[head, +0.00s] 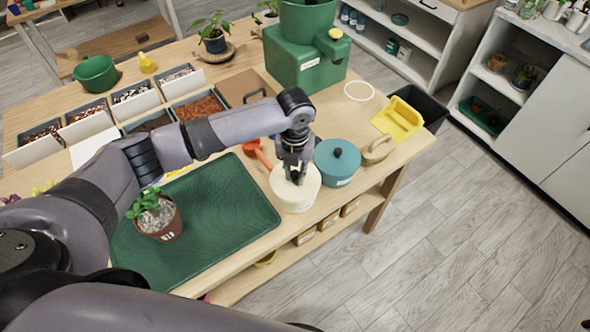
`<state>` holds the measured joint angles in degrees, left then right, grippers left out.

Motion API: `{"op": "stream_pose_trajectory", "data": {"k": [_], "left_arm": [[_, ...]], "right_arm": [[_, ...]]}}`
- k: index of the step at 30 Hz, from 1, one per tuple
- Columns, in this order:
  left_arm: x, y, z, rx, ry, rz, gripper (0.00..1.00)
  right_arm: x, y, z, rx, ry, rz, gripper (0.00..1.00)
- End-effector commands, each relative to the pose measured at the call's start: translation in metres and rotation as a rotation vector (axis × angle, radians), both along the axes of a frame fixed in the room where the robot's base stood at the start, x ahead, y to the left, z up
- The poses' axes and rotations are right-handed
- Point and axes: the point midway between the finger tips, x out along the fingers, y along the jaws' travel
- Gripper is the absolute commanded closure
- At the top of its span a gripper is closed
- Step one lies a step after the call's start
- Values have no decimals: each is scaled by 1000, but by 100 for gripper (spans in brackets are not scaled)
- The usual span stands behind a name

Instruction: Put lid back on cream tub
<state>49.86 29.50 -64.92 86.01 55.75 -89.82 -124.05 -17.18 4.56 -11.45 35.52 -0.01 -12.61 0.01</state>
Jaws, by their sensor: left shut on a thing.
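The cream tub (297,201) stands at the front edge of the wooden table, beside the green mat and left of a blue tub with a blue lid (337,161). My left gripper (294,179) is directly over the cream tub, fingers pointing down and shut at the middle of its pale round top. The cream lid (280,174) seems to be that round top, with its grasped part hidden by the fingers. I cannot tell whether the lid is fully seated or slightly above the rim. My right gripper is not in view.
An orange scoop (258,152) lies just behind the cream tub. A tan rounded object (378,150) and a yellow dustpan (398,119) are to the right. A potted plant (158,218) stands on the green mat (222,205). A green dispenser (306,63) stands at the back.

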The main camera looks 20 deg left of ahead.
Motion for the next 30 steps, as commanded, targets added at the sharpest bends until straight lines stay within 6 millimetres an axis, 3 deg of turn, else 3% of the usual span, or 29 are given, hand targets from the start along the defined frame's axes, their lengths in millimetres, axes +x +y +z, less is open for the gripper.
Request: {"op": "stream_pose_trajectory", "data": {"k": [29,30], "left_arm": [[0,0,-1,0,0,0,100],[0,0,-1,0,0,0,81]], "right_arm": [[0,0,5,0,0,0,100],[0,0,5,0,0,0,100]]}}
